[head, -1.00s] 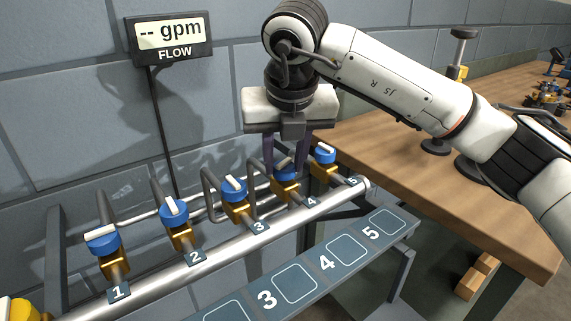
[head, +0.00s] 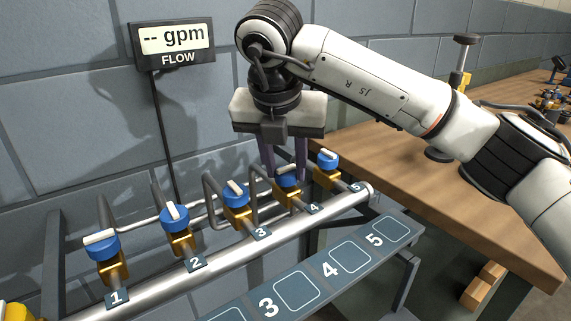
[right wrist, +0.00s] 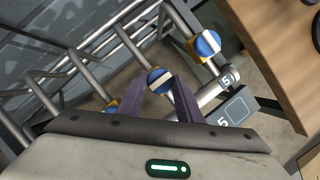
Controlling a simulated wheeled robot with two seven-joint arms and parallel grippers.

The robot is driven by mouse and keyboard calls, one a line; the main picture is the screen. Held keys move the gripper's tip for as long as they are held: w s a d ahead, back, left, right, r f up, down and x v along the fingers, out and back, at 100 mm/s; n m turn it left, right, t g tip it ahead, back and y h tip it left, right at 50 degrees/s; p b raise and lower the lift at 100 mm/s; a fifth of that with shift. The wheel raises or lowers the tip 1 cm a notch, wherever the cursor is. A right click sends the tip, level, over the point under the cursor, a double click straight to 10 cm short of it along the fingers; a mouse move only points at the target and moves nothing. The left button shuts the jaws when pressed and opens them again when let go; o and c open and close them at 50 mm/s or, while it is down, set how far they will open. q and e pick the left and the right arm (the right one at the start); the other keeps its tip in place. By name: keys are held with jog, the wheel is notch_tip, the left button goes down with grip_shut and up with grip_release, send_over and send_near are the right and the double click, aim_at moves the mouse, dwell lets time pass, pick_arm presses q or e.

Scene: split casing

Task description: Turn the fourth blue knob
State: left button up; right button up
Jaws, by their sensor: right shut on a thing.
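The fourth blue knob (head: 289,183) has a white bar on top and sits on a brass valve on the pipe, by label 4. My right gripper (head: 287,174) reaches down from above, with its purple fingers on either side of this knob. It is shut on the knob, and the fingers hide part of its rim. In the right wrist view the knob (right wrist: 160,79) shows between the fingers, its white bar running diagonally. My left gripper is not in view.
Similar knobs 1 (head: 103,246), 2 (head: 174,216), 3 (head: 235,193) and 5 (head: 328,161) stand along the pipe (head: 225,255). A flow display (head: 172,45) reads "-- gpm". A numbered panel (head: 325,290) lies in front. A wooden bench (head: 500,215) is at right.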

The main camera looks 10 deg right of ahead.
jog(key=o, duration=1)
jog(key=p+v, duration=0.1)
jog(key=v, duration=0.9)
jog(key=shift+r, duration=0.2)
